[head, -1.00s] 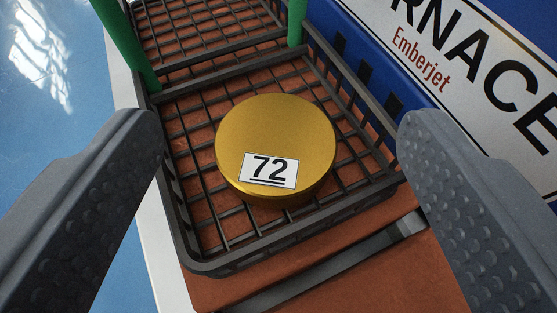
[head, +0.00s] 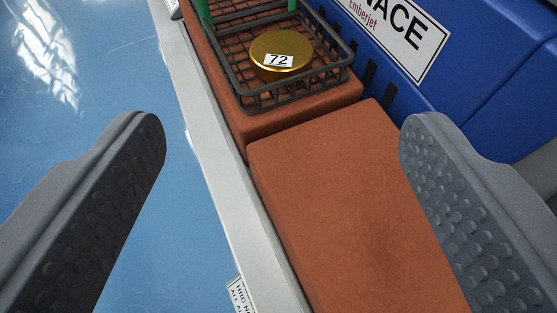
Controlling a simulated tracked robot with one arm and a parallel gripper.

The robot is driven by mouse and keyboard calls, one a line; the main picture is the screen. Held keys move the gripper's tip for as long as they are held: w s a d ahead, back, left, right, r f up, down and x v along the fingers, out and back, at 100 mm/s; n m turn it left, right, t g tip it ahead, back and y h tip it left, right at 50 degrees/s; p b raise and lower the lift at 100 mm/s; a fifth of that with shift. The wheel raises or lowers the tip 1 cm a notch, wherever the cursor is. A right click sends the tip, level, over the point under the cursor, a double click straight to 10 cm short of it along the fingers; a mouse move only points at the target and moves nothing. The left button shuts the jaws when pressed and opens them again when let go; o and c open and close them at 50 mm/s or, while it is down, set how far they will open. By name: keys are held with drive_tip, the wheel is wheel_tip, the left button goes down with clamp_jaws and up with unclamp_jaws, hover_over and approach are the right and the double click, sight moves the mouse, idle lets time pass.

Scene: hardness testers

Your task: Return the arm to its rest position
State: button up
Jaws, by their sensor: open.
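My gripper (head: 283,135) is open and empty, with its two grey studded fingers wide apart at the left and right of the head view. Beyond the fingertips, a gold disc (head: 296,47) with a white label reading 72 lies in a dark wire basket (head: 262,99). The basket sits on a reddish-brown block, and the gripper is apart from both disc and basket.
A second reddish-brown block (head: 335,200) in front is bare. A blue furnace (head: 475,65) with a white nameplate (head: 400,35) stands to the right. A pale ledge (head: 222,190) runs along the left side of the blocks. Open blue floor (head: 110,75) lies at left.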

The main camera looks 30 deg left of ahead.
drive_tip(key=w+d+r+m+t+h+p, duration=0.1)
drive_tip(key=d+r+h, duration=0.15)
drive_tip(key=r, duration=0.75)
drive_tip(key=w+d+r+m+t+h+p, duration=0.15)
drive_tip(key=d+r, duration=0.25)
drive_tip(key=r, duration=0.6)
drive_tip(key=w+d+r+t+h, duration=0.1)
drive_tip(key=d+r, duration=0.3)
drive_tip(key=r, duration=0.7)
drive_tip(key=s+d+r+m, duration=0.1)
drive_tip(key=s+r, duration=0.5)
drive_tip(key=r, duration=0.3)
drive_tip(key=s+d+r+m+p, duration=0.1)
drive_tip(key=s+r, duration=0.5)
drive_tip(key=r, duration=0.4)
drive_tip(key=s+d+r+m+h+p, duration=0.1)
drive_tip(key=s+r, duration=0.5)
drive_tip(key=r, duration=0.3)
drive_tip(key=shift+s+d+r, duration=0.25)
drive_tip(key=shift+d, duration=0.15)
